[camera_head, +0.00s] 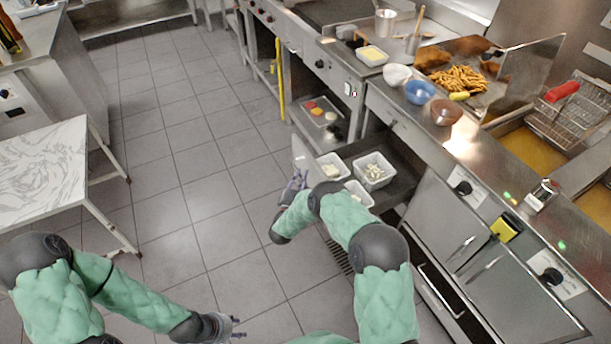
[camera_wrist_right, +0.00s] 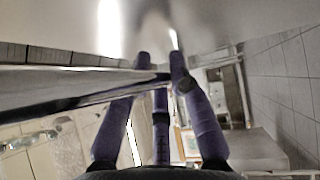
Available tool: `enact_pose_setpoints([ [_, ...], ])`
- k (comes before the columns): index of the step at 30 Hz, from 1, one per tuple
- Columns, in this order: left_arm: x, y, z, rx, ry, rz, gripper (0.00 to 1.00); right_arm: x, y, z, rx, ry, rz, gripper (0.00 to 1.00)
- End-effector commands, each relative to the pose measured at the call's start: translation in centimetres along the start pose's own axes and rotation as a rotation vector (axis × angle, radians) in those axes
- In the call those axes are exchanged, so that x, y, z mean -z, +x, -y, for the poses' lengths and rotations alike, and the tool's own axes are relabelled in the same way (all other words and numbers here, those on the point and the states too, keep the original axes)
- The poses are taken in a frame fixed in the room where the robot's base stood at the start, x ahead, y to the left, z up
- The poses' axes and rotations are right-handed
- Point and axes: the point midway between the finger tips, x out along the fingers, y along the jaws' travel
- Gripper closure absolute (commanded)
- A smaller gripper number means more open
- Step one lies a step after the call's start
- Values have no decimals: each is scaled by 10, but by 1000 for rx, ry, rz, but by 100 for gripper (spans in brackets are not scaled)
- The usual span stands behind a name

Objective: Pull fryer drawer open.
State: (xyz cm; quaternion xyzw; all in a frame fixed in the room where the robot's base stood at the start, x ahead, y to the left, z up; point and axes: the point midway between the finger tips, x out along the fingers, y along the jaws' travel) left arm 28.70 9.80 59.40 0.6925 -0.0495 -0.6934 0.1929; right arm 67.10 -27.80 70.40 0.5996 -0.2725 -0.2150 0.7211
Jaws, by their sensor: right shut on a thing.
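The fryer drawer (camera_head: 401,183) is pulled out from under the counter, with its steel front panel (camera_head: 303,152) standing over the floor. Several white tubs of food, one of them a tub (camera_head: 374,171) of pale pieces, sit in it. My right gripper (camera_head: 297,181) is at the outer side of the front panel. In the right wrist view, the fingers of my right gripper (camera_wrist_right: 162,75) close around the metal bar handle (camera_wrist_right: 75,88). My forearm hides part of the drawer. My left gripper (camera_head: 237,328) is low over the floor, empty, its fingers apart.
The counter with fryers runs along the right, with a fryer basket (camera_head: 575,110), bowls and a tray of fries (camera_head: 460,80) on top. A marble-topped table (camera_head: 40,170) stands at the left. The tiled floor (camera_head: 190,130) between is clear.

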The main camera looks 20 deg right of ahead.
Motion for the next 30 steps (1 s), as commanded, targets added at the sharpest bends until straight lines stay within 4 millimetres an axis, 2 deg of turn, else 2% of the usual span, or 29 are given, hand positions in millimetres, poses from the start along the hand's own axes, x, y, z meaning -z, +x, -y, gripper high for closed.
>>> enact_pose_setpoints([
  [8, 0, 0, 0, 0, 0, 0, 60, 0, -1, 2, 4, -4, 0, 100],
  [9, 0, 0, 0, 0, 0, 0, 60, 0, -1, 2, 5, -4, 0, 74],
  [11, 0, 0, 0, 0, 0, 0, 60, 0, -1, 2, 4, -3, 0, 57],
  [12, 0, 0, 0, 0, 0, 0, 60, 0, -1, 2, 4, -3, 0, 54],
  [23, 0, 0, 0, 0, 0, 0, 60, 0, -3, 1, 2, -1, -1, 54],
  [26, 0, 0, 0, 0, 0, 0, 60, 1, -13, 1, 4, -2, -3, 54],
  [30, 0, 0, 0, 0, 0, 0, 60, 1, -36, 1, 3, -2, -4, 54],
])
